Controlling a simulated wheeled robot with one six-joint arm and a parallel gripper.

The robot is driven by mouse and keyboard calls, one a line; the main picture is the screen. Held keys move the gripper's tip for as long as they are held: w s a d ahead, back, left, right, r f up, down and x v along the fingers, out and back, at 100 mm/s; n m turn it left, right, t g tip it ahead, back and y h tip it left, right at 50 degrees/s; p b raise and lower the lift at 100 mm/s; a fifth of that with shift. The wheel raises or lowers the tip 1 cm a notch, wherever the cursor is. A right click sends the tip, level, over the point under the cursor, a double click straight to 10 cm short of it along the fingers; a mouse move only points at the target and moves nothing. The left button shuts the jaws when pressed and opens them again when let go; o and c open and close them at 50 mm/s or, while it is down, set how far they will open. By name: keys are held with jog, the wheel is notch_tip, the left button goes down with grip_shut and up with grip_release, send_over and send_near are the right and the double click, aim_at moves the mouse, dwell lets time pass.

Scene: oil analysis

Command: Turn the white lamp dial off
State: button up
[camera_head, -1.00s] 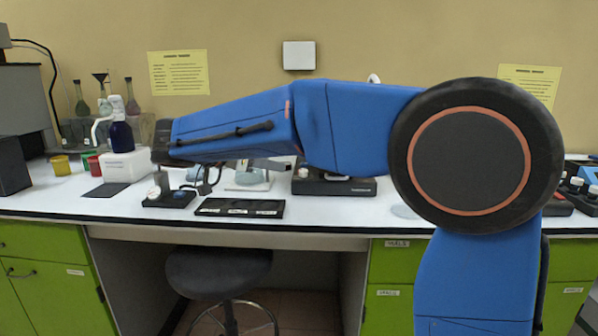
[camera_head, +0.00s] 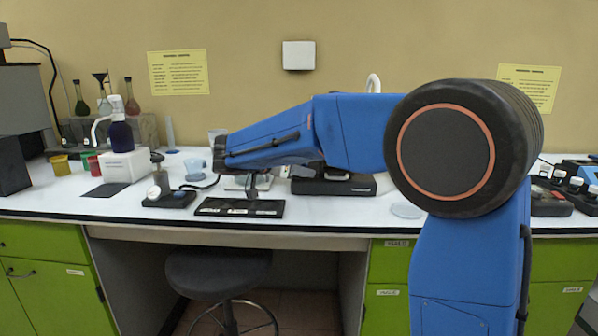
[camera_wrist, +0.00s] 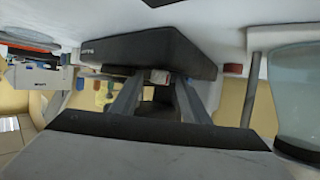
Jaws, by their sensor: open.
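The black box (camera_head: 350,187) with small white lettering stands on the bench behind my arm. A similar dark box (camera_wrist: 125,50) with white lettering shows upside down in the wrist view. A small pale piece with a reddish edge (camera_wrist: 158,76) sits at its edge, between my fingertips; it may be the white lamp dial, but I cannot be sure. My gripper (camera_head: 252,188) hangs under the arm's end, above the black tray. In the wrist view my gripper (camera_wrist: 157,85) has its two grey fingers apart. I cannot tell whether they touch the pale piece.
A flat black tray (camera_head: 240,213) lies at the bench's front. A small black stand with a white round part (camera_head: 154,192) is left of it. A clear glass vessel (camera_wrist: 300,95) is close at the wrist view's right. Several knobbed devices (camera_head: 575,185) stand far right.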

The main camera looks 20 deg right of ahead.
jog(key=shift+c, duration=0.7)
jog(key=c, duration=0.9)
jog(key=shift+n+t, duration=0.3)
jog(key=shift+s+d+n+t+y, duration=0.15)
jog(key=shift+n+t+y, duration=0.35)
jog(key=shift+n, duration=0.05)
jog(key=shift+s+d+n+t+y, duration=0.1)
jog(key=shift+n+t+y, duration=0.4)
jog(key=shift+n, duration=0.05)
jog(key=shift+d+n+t+y, duration=0.1)
jog(key=shift+n+t+y, duration=1)
jog(key=shift+n+y, duration=0.5)
jog(key=o, duration=1)
